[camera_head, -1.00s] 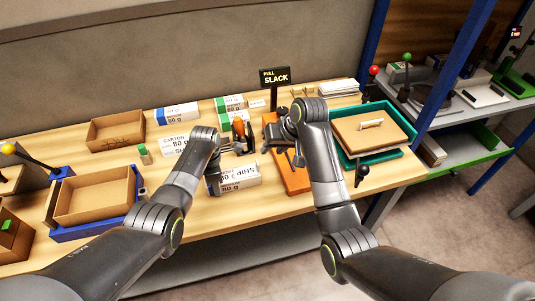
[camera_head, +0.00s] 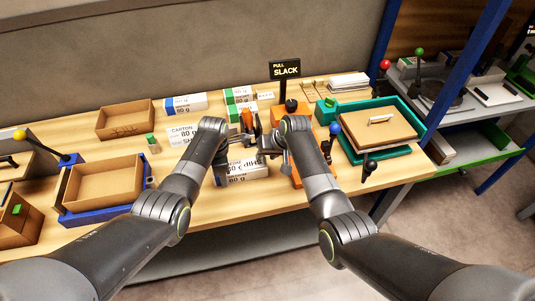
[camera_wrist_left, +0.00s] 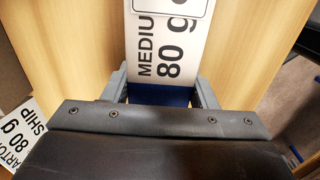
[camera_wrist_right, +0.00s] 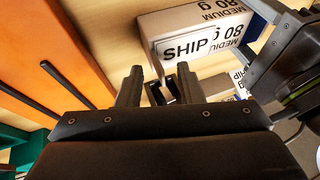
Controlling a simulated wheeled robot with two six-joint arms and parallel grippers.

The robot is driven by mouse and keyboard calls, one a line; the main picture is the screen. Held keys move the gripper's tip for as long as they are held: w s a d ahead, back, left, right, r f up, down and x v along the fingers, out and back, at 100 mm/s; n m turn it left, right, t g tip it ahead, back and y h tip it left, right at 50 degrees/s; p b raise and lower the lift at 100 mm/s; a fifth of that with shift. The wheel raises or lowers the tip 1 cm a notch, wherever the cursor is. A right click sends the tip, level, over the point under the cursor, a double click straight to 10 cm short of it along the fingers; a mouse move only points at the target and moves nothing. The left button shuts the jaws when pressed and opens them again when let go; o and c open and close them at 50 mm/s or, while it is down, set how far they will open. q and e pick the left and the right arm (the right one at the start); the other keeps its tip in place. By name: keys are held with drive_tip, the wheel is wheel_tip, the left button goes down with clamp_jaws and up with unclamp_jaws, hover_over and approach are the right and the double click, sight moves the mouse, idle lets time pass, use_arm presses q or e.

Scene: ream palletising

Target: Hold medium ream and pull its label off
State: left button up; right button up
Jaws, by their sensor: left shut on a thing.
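The medium ream (camera_head: 248,173) is white with a blue band and lies at the front of the bench. In the left wrist view its face (camera_wrist_left: 165,50) reads "MEDIUM 80 g", and a white label (camera_wrist_left: 186,5) shows at the top edge. My left gripper (camera_head: 219,172) is shut on the ream, with one finger on each side.
An orange board (camera_head: 297,176) lies right of the ream. A teal tray (camera_head: 374,157) holds a brown lid. A blue-rimmed box (camera_head: 97,212) and a brown carton (camera_head: 124,121) are at left.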

clamp_jaws()
idle(2.0)
drive_tip(key=shift+r, duration=2.25)
drive_tip(key=shift+r, duration=0.1)
wheel_tip(320, 180, up, 3)
drive_tip(key=shift+f, duration=0.15)
